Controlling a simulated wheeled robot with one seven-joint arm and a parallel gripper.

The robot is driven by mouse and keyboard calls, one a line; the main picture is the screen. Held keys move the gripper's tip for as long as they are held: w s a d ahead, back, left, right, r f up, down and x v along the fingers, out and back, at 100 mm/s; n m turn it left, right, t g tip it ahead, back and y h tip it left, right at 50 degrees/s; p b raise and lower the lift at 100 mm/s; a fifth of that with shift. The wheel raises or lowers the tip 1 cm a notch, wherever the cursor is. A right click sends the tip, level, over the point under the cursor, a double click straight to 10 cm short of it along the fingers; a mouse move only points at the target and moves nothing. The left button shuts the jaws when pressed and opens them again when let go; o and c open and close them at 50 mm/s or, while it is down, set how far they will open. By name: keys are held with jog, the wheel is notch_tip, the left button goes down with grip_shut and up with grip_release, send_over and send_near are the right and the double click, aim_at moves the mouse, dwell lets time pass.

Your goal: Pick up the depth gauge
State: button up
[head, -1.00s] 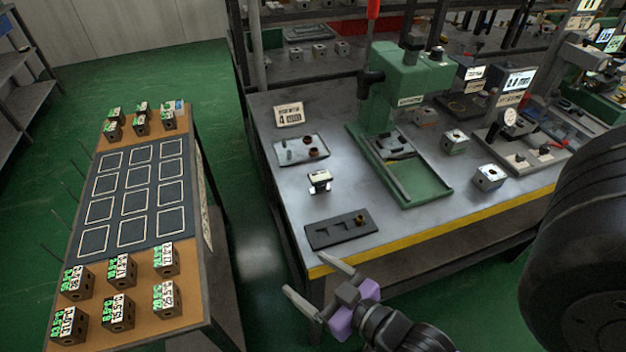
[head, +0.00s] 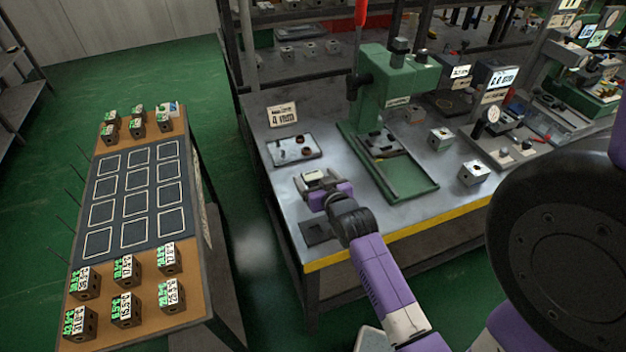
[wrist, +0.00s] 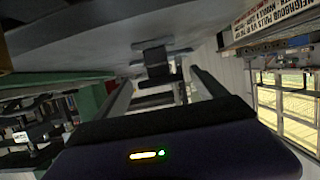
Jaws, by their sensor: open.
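The depth gauge (head: 312,175), a small dark piece with a pale top face, stands on the grey workbench (head: 385,215) near its left side. My gripper (head: 316,182) is open and low over the bench at the gauge, with the gauge at its fingers in the head view. In the wrist view, the dark gauge (wrist: 154,62) shows ahead, between the two open fingers of my gripper (wrist: 158,82). I cannot tell whether either finger touches it. The gripper hides the gauge's lower part in the head view.
A dark slotted tray (head: 318,231) lies in front, partly behind my arm. A metal tray with small parts (head: 294,151) and a "4 mm" sign (head: 282,115) stand behind. The green press (head: 392,85) rises to the right. Several blocks stand on the left table (head: 190,312).

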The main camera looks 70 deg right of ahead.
aim_at(310, 172)
jog(key=shift+p+x, duration=0.35)
jog(key=shift+x, duration=1.95)
jog(key=shift+w+r, duration=0.1)
jog(key=c, duration=1.6)
jog(key=shift+r, duration=0.1)
